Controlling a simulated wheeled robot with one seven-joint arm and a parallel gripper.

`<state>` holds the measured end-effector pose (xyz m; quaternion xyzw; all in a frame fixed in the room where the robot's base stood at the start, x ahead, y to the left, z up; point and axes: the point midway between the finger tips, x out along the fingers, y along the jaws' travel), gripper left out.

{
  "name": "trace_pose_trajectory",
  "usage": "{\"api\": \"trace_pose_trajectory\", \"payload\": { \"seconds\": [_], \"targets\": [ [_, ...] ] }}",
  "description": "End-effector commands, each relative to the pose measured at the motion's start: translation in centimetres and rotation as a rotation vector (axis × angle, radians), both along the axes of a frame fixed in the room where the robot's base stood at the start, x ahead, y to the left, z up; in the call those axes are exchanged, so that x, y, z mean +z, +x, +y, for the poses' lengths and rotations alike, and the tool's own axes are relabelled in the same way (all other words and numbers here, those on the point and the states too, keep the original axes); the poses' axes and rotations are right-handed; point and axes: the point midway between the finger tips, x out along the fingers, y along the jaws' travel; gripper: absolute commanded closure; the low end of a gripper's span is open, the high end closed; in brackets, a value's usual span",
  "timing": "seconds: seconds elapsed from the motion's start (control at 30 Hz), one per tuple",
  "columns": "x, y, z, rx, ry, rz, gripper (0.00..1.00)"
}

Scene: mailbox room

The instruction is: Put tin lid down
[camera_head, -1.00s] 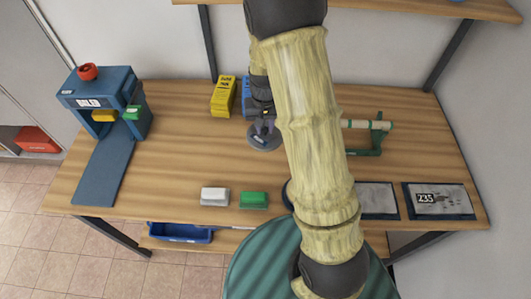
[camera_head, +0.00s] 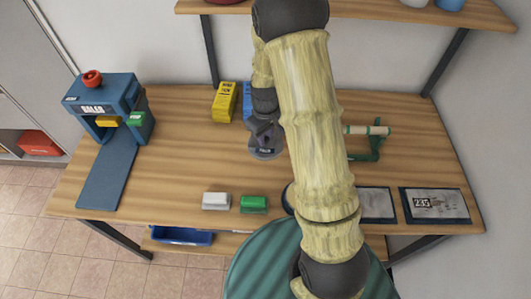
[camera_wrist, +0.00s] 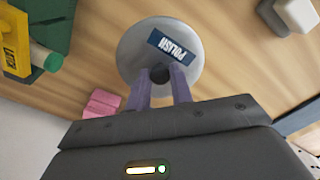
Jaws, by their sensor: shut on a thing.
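The tin lid (camera_wrist: 195,60) is a grey round disc with a dark knob and a blue label reading POLISH. In the wrist view my gripper (camera_wrist: 160,88) has its two purple-grey fingers shut on the knob. In the head view the lid (camera_head: 265,154) is beneath my gripper (camera_head: 263,133), over the middle of the wooden table (camera_head: 180,160). It looks low and close to the tabletop; I cannot tell whether it touches. My arm hides part of the area to its right. No open tin is clearly visible.
Yellow (camera_head: 225,102) and blue (camera_head: 247,102) boxes stand behind the lid. White (camera_head: 216,201) and green (camera_head: 253,204) blocks lie in front. A blue sealer (camera_head: 108,105) is at left, a green roll holder (camera_head: 372,145) at right. A pink block (camera_wrist: 102,103) shows near the lid. Table left of the lid is clear.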

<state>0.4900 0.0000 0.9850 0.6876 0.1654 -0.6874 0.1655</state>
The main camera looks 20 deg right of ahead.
Motion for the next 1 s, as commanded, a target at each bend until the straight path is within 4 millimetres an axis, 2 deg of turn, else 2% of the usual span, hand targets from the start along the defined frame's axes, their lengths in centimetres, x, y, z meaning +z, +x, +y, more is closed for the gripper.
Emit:
{"api": "trace_pose_trajectory", "payload": {
  "seconds": [0.1,0.2,0.63,0.9,1.0],
  "targets": [
    [-2.1,-0.1,0.0,-0.001,0.000,0.006,1.00],
    [-3.3,-0.1,0.0,-0.001,0.000,0.003,1.00],
    [-4.2,0.0,0.0,-0.001,0.000,0.001,1.00],
    [-7.4,-0.1,0.0,-0.001,0.000,0.002,1.00],
    [-7.9,0.0,0.0,-0.002,0.000,0.001,1.00]
  ]
}}
